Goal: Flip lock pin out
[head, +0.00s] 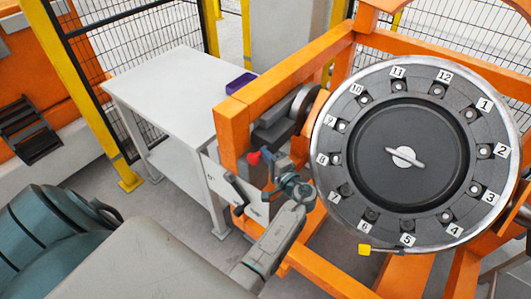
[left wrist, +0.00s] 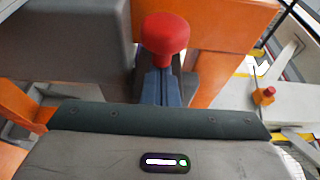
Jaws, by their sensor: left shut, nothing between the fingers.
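A red knob (head: 254,158), which looks like the lock pin's handle, is at the orange frame left of the numbered wheel (head: 402,157). It also shows large in the left wrist view (left wrist: 165,36). My left gripper (head: 269,158) is shut, with its blue fingers together right beside the knob. In the left wrist view the closed fingers (left wrist: 155,86) point up at the knob and overlap its lower edge; I cannot tell whether they touch. The knob is not between the fingers. The pin's shaft is hidden. My right gripper is not in view.
The orange frame (head: 240,135) surrounds the knob closely, with a dark grey block (head: 276,132) just above it. A white table (head: 175,85) with a purple tray (head: 240,83) stands behind. A yellow-ended handle (head: 364,249) is at the wheel's lower left rim.

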